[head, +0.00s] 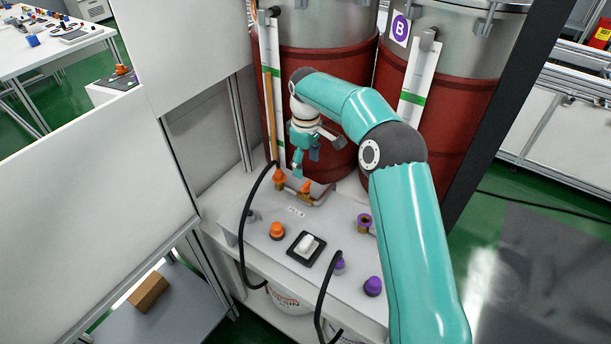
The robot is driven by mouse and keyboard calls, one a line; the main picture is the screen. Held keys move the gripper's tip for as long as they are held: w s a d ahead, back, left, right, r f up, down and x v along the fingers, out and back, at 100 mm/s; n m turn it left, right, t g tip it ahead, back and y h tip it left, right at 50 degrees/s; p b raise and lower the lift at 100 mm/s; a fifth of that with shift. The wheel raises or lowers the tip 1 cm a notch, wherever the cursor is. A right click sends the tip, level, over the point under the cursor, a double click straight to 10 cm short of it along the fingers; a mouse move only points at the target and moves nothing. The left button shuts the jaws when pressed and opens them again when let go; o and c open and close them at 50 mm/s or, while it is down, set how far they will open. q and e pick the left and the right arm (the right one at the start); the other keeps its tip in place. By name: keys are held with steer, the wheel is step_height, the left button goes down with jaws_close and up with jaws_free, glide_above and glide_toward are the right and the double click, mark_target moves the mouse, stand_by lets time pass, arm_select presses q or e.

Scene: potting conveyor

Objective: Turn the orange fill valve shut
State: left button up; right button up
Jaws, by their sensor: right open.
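The orange fill valve (305,188) sits on a pipe at the back of the white bench, below the left red drum. An orange fitting (280,176) stands just to its left, where a black hose ends. My right gripper (306,162) reaches in from the right and points down, just above the valve. It is open and appears apart from the valve. Its fingers are small in the picture, and the exact gap to the valve is hard to tell. My left gripper is not in view.
The white bench also holds an orange knob (277,231), a white rocker switch (307,246), a purple knob (373,286) and a purple-and-brown fitting (364,222). Black hoses (243,225) loop over its front. Two red drums (312,100) stand behind. A white panel (85,200) borders the left.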

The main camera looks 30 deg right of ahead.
steer(key=shift+r, duration=2.25)
